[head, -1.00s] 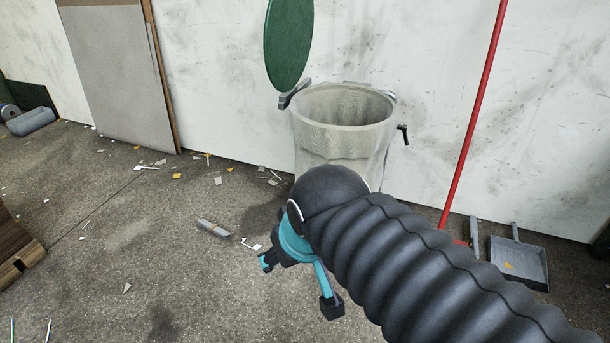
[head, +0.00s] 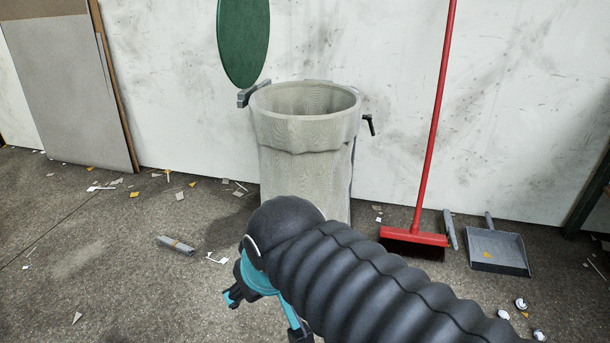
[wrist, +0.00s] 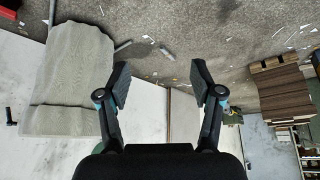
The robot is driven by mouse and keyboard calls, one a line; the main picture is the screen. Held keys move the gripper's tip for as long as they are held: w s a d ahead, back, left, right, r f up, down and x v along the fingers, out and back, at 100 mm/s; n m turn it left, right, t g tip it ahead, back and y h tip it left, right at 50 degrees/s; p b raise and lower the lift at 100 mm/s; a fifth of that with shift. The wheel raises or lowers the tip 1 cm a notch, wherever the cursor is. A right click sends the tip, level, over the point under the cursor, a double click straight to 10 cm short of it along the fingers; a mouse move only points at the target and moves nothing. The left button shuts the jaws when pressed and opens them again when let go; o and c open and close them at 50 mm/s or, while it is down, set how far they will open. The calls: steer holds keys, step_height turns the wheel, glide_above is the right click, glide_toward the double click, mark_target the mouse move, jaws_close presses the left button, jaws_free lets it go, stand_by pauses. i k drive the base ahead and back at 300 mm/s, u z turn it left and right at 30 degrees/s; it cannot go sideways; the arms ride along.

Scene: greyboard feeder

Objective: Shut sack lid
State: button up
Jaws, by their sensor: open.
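The sack lid (head: 244,42) is a green round disc. It stands raised, nearly upright, above the left side of the sack's rim. The pale, open-topped sack (head: 303,160) stands against the white wall, and a grey hinge bracket (head: 252,93) sits at its left rim below the lid.
A red broom (head: 415,236) leans on the wall right of the sack, with a grey dustpan (head: 497,250) beside it. Grey boards (head: 68,85) lean on the wall at left. Scraps litter the floor. Stacked brown boards (wrist: 274,92) show in the wrist view.

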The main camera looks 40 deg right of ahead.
mark_target(243, 27)
steer(key=u, duration=1.55)
steer(key=i, duration=1.85)
steer(key=z, duration=3.05)
steer(key=i, duration=0.45)
steer(key=u, duration=0.35)
